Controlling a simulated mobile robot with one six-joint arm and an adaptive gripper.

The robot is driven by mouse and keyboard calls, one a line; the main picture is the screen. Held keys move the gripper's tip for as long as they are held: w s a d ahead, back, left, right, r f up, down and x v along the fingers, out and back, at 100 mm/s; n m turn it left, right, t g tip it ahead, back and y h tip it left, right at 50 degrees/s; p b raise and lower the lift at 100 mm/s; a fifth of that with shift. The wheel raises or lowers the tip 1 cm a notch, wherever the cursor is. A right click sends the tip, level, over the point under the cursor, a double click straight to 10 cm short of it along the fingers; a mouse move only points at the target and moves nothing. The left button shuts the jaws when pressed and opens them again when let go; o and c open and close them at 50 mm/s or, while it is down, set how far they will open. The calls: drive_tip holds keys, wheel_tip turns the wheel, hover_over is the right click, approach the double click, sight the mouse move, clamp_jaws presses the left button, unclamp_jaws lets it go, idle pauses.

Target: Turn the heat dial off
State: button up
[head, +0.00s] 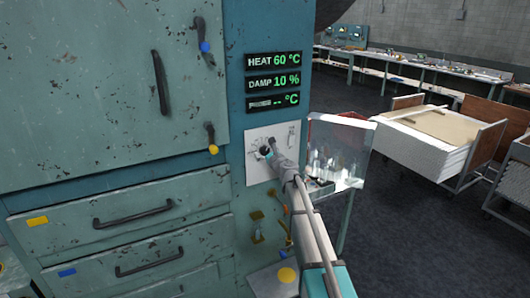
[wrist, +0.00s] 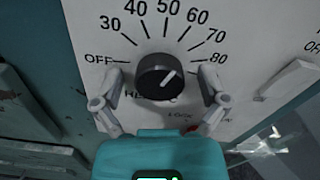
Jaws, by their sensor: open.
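The heat dial (wrist: 158,72) is a black round knob on a white panel (wrist: 250,62). Its scale runs from OFF on the left, through 30 at upper left, to 80 on the right. The white pointer mark is tilted to the upper right, away from OFF. My gripper (wrist: 160,78) is open, with one finger on each side of the dial and a visible gap to it. In the head view my gripper (head: 272,152) is at the white panel and partly hides the dial.
Displays above the panel read HEAT 60 °C (head: 273,60) and DAMP 10 % (head: 273,81). A small lever switch (head: 291,136) is on the panel's right. Yellow-handled fittings (head: 257,226) sit below.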

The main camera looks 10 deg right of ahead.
drive_tip(key=c, duration=1.1)
drive_tip(key=shift+c, duration=0.2)
drive_tip(key=shift+n, duration=0.3)
drive_tip(key=n, duration=1)
drive_tip(key=shift+n, duration=0.3)
drive_tip(key=n, duration=0.6)
drive_tip(key=shift+f, duration=0.1)
drive_tip(key=n, duration=0.5)
drive_tip(key=shift+n, duration=0.4)
